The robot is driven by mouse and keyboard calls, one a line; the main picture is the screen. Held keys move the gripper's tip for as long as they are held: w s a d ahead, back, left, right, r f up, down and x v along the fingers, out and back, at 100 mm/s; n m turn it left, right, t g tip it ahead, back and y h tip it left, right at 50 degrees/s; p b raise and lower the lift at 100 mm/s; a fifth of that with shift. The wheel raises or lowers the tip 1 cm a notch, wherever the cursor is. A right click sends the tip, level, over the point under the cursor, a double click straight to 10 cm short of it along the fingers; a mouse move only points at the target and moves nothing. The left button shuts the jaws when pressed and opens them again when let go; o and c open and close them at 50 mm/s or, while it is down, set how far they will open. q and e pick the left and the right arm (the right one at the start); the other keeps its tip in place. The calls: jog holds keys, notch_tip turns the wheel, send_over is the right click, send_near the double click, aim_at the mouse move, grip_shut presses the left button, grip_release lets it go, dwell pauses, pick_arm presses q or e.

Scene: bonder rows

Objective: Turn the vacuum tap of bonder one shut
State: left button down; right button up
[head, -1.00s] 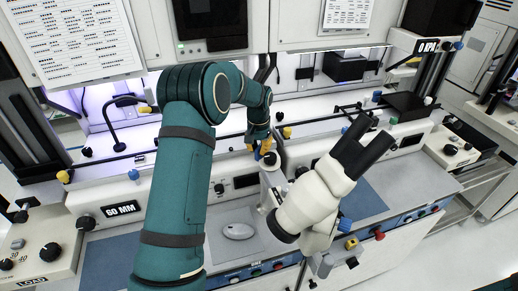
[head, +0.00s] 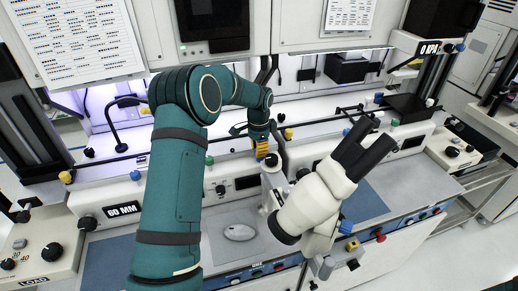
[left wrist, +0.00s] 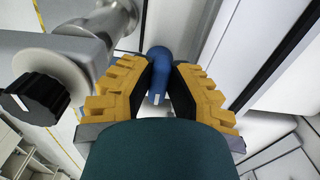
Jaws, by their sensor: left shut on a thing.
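My left gripper (head: 262,148) is at the rail behind the white microscope, with its yellow fingers pointing down. In the left wrist view, its yellow padded fingers (left wrist: 160,85) are shut on a blue tap handle (left wrist: 158,72) with a small white mark. The handle stands between the two pads. In the head view the fingers hide this handle. Its exact angle against its pipe cannot be told. My right gripper is in neither view.
The white microscope (head: 315,195) stands just right and in front of my gripper. A black knob on a grey post (left wrist: 35,95) is close on the left in the wrist view. Other coloured knobs, such as a green one (head: 209,160), sit along the rail.

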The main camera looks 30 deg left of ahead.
pick_arm(q)
jog(key=shift+f+m, duration=0.15)
jog(key=shift+m, duration=0.15)
jog(key=c, duration=0.9)
grip_release()
jog(key=shift+r, duration=0.6)
notch_tip(320, 180, up, 11)
